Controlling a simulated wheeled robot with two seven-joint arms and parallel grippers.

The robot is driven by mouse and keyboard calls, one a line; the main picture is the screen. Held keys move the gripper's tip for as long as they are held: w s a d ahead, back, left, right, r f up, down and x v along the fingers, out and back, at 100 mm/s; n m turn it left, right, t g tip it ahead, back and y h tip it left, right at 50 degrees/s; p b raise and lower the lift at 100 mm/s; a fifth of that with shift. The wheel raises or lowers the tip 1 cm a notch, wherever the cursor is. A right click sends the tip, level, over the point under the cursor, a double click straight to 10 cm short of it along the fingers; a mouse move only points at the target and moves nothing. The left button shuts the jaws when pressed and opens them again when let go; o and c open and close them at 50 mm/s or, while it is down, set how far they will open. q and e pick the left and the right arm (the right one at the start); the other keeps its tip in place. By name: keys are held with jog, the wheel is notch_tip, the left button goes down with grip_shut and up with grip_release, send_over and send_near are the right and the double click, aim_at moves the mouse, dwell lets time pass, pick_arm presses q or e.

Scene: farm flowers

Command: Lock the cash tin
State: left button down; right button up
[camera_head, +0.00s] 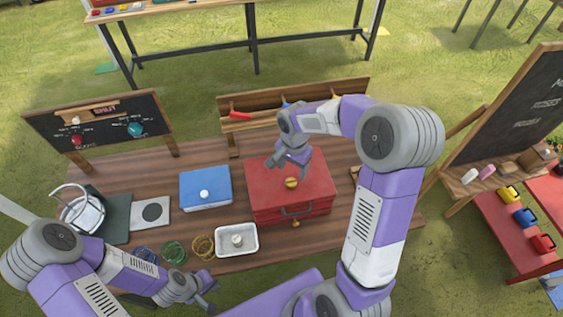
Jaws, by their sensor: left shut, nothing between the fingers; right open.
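A red metal box with a dark front handle, which looks like the cash tin (262,187), stands on the wooden table with its lid down. A round yellow-gold knob (291,183) sits on its lid, and a small gold piece (296,223) shows low at its front. My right gripper (288,168) is open above the lid, just behind the knob; I cannot tell whether it touches anything. My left gripper (211,298) is shut and empty at the table's front edge, below the white tray.
A blue box with a white knob (206,178) stands left of the red one. A white tray (251,247) and several wire rings (174,251) lie in front. A chalkboard (98,130) and a wooden rack (262,100) stand behind. A wire-handled bucket (82,212) is at the left.

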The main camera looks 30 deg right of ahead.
aim_at(291, 181)
jog(key=shift+w+f, duration=0.2)
jog(key=shift+w, duration=0.1)
jog(key=f, duration=0.7)
jog(key=shift+s, duration=0.2)
pick_arm(q)
jog(key=shift+w+f, duration=0.1)
pick_arm(e)
jog(key=c, duration=1.1)
jog(key=shift+o, duration=0.2)
